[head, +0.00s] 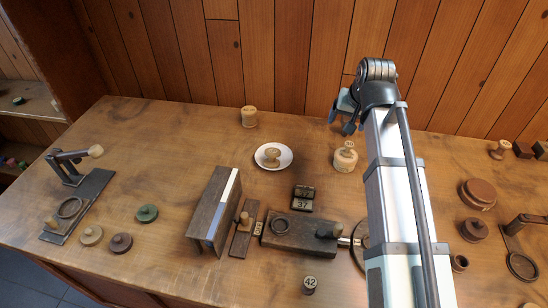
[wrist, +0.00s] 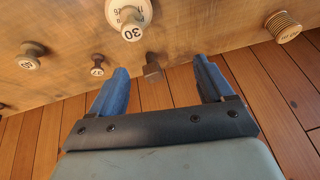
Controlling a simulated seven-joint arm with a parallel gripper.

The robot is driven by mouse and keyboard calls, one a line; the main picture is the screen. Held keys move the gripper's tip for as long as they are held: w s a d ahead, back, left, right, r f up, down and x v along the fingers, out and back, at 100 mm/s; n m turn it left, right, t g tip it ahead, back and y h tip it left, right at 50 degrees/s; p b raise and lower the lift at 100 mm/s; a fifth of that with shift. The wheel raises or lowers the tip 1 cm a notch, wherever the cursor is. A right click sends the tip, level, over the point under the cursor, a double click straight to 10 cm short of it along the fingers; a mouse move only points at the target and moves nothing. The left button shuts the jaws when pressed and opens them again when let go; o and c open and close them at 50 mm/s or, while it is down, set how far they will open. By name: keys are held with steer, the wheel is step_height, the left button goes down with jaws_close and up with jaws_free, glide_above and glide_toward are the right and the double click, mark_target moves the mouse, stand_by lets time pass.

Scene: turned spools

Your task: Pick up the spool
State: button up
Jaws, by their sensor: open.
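Several turned wooden spools are in view, and I cannot tell which one the task names. A knobbed wooden piece (head: 272,157) sits on a white saucer (head: 287,163). A pale, narrow-necked piece (head: 345,157) stands beside my arm. My gripper (head: 346,115) is above the table's back edge, open and empty. In the wrist view its blue fingers (wrist: 161,67) are apart. A ribbed spool (wrist: 284,27) is at the right, and a piece marked 30 (wrist: 130,20) is at the top.
A dark upright block (head: 212,210) stands mid-table. Green (head: 147,213) and brown discs (head: 121,243) lie left. Brown round boxes (head: 477,193) crowd the right.

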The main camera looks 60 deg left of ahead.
steer(key=s+a+r+n+g, duration=0.1)
steer(key=s+a+n, duration=0.1)
steer(key=s, duration=0.7)
steer(key=s+a+n+g, duration=0.1)
steer(key=s+a+n, duration=0.15)
steer(key=s, duration=0.75)
glide_above(273, 152)
steer(key=s+d, duration=0.1)
steer(key=d, duration=0.2)
steer(key=shift+m, duration=0.35)
steer(key=f, duration=0.7)
steer(key=shift+a+f, duration=0.2)
steer(key=shift+f, duration=0.1)
steer(key=shift+w+x, duration=0.15)
steer(key=shift+x, duration=1.15)
steer(key=shift+w+x, duration=0.15)
steer(key=shift+x, duration=1.15)
steer(key=shift+a, duration=0.15)
